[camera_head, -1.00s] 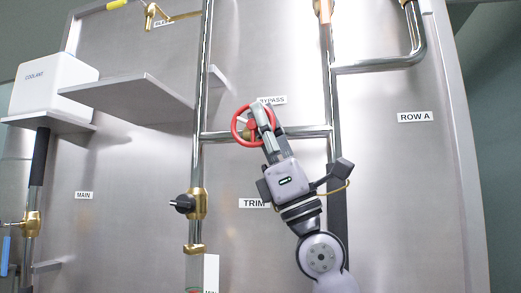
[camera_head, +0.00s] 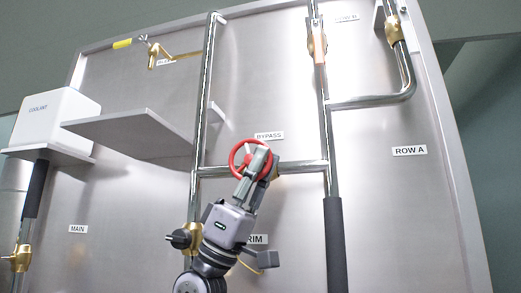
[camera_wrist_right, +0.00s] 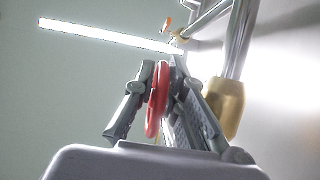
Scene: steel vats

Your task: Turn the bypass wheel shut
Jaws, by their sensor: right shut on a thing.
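The red bypass wheel (camera_head: 234,160) sits on a horizontal steel pipe, just below the BYPASS label (camera_head: 269,135) in the head view. My right gripper (camera_head: 262,158) comes up from below and is shut on the wheel's rim at its right side. In the right wrist view, the wheel (camera_wrist_right: 157,100) shows edge-on between the two fingers of my right gripper (camera_wrist_right: 165,85). The brass valve body behind the wheel is mostly hidden by the gripper. My left gripper is not in view.
A vertical steel pipe (camera_head: 203,100) stands left of the wheel, with a black-knobbed brass valve (camera_head: 194,237) lower down. Another vertical pipe (camera_head: 328,130) stands to the right. A grey shelf (camera_head: 130,125) juts out at left, near a white COOLANT box (camera_head: 55,115).

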